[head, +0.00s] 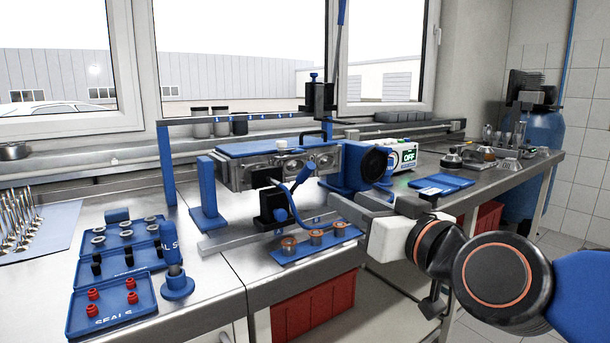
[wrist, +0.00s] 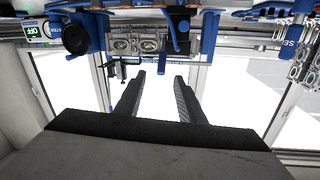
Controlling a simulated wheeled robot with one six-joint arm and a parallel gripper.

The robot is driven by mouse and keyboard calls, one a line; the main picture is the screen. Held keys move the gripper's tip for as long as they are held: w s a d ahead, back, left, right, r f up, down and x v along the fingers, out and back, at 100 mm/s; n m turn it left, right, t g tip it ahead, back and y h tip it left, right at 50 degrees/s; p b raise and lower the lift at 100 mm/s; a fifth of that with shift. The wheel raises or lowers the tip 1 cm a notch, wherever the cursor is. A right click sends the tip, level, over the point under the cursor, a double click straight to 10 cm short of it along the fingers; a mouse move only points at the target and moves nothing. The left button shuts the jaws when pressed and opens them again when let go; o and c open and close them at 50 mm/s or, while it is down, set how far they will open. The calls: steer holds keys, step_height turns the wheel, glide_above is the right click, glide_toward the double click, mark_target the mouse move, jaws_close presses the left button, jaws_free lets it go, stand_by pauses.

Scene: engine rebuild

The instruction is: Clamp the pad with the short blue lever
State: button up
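The short blue lever (head: 287,207) is a curved blue handle with a rounded end, rising from a black clamp block (head: 272,205) in front of the grey cylinder head (head: 262,168). In the wrist view, turned upside down, the lever (wrist: 172,35) hangs beside the cylinder head (wrist: 135,44). I cannot clearly make out the pad; a small dark piece shows between block and cylinder head. My gripper (head: 328,191) is to the right of the lever, apart from it. In the wrist view my gripper (wrist: 160,75) has its two fingers spread with nothing between them.
A blue tray (head: 290,257) with copper-coloured parts lies in front of the clamp. A black and blue round unit (head: 372,165) stands behind my gripper. A tall lever press (head: 320,97) stands at the back.

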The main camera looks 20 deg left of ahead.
mark_target(308, 176)
steer(key=x, duration=1.1)
steer(key=r+x, duration=0.1)
steer(key=x, duration=0.5)
steer(key=shift+w+a, duration=0.1)
steer(key=shift+a, duration=0.25)
jaws_close()
stand_by(1.1)
